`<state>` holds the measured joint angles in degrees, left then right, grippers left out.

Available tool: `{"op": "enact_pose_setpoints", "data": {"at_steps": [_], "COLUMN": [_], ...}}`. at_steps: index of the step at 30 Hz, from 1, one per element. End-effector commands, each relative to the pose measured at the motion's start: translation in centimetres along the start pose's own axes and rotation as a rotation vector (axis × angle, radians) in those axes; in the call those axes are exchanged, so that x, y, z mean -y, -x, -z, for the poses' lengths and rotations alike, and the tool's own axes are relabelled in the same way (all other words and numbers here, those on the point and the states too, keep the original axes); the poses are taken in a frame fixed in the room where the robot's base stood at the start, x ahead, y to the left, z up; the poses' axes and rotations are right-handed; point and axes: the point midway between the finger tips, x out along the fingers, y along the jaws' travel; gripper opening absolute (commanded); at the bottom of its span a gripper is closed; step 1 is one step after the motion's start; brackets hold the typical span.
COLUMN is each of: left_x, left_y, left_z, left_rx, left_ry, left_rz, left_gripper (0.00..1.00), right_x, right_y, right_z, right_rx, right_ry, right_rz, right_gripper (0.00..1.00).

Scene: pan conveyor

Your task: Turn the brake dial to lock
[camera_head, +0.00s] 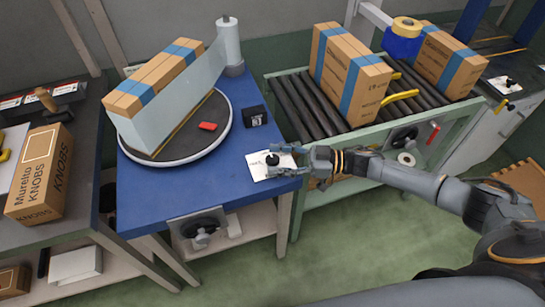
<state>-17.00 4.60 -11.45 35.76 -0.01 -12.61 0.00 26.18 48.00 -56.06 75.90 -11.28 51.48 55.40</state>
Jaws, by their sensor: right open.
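A small black dial (271,159) sits on a white marked plate (258,168) at the front right corner of the blue table (165,196); I take it as the brake dial. The marks are too small to read. My right gripper (278,160) reaches in from the right, low over the plate. Its fingers are open, one on the far side and one on the near side of the dial; I cannot tell whether they touch it. A round turntable (224,127) on the same table carries cartons (160,76) partly covered by film. My left gripper is out of view.
A roller conveyor (300,105) with cartons (350,75) stands to the right. Another black knob (199,235) is on the table front.

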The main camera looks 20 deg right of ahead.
Motion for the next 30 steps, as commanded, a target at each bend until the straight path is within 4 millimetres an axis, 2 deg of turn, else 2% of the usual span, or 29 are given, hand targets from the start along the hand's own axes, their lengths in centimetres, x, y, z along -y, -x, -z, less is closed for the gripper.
{"op": "enact_pose_setpoints", "data": {"at_steps": [6, 14, 22, 30], "left_x": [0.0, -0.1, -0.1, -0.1], "left_y": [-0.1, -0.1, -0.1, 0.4], "left_z": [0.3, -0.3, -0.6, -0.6], "left_rx": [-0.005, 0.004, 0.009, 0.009], "left_ry": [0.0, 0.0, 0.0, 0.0], "left_rz": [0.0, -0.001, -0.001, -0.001], "left_gripper": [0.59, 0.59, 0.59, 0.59], "right_x": [0.0, 0.0, 0.0, 0.1], "right_y": [-1.6, -1.6, -1.6, -1.6], "right_z": [0.0, 0.0, 0.0, 0.1], "right_rx": [0.0, 0.0, 0.0, 0.0], "right_ry": [-0.001, -0.001, 0.0, -0.002], "right_rz": [0.0, 0.0, 0.0, -0.019], "right_gripper": [0.56, 0.56, 0.04, 0.02]}}
